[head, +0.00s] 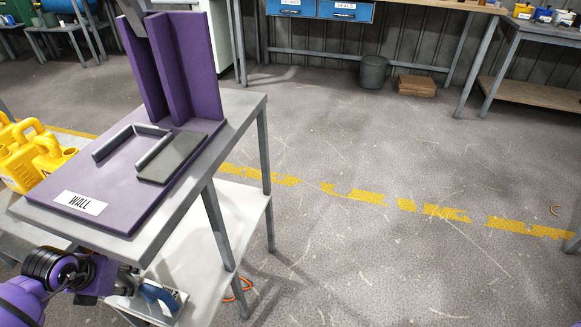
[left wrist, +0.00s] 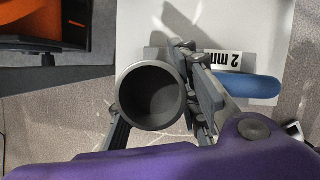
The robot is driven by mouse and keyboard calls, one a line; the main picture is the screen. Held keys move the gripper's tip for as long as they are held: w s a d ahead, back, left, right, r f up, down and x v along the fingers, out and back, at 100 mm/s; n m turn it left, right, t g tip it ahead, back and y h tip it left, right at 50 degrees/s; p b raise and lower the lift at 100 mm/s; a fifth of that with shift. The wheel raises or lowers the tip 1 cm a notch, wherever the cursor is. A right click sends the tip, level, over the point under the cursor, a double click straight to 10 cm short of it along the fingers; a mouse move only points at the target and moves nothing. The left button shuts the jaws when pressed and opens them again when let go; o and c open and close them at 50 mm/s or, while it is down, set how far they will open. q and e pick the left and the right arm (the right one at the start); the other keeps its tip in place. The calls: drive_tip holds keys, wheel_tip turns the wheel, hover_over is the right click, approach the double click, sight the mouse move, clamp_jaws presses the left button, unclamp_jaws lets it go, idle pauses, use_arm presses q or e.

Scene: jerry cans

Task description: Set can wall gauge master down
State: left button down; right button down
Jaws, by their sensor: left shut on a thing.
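I cannot tell whether the piece touches the shelf. My right gripper is out of view.
Above is a grey table (head: 235,125) with a purple "WALL" fixture (head: 125,195) carrying upright purple plates. Yellow jerry cans (head: 35,155) stand at the left.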

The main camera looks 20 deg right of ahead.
use_arm(q)
drive_tip(key=shift+w+d+f+b, duration=0.3)
drive_tip(key=shift+w+f, duration=0.3)
drive_tip(key=shift+f, duration=0.2)
drive_tip(key=shift+r, duration=0.1)
drive_tip(key=c, duration=1.3)
unclamp_jaws()
drive_tip(key=shift+s+f, duration=0.1)
drive_tip(key=shift+f, duration=0.1)
drive_tip(key=shift+c, duration=0.2)
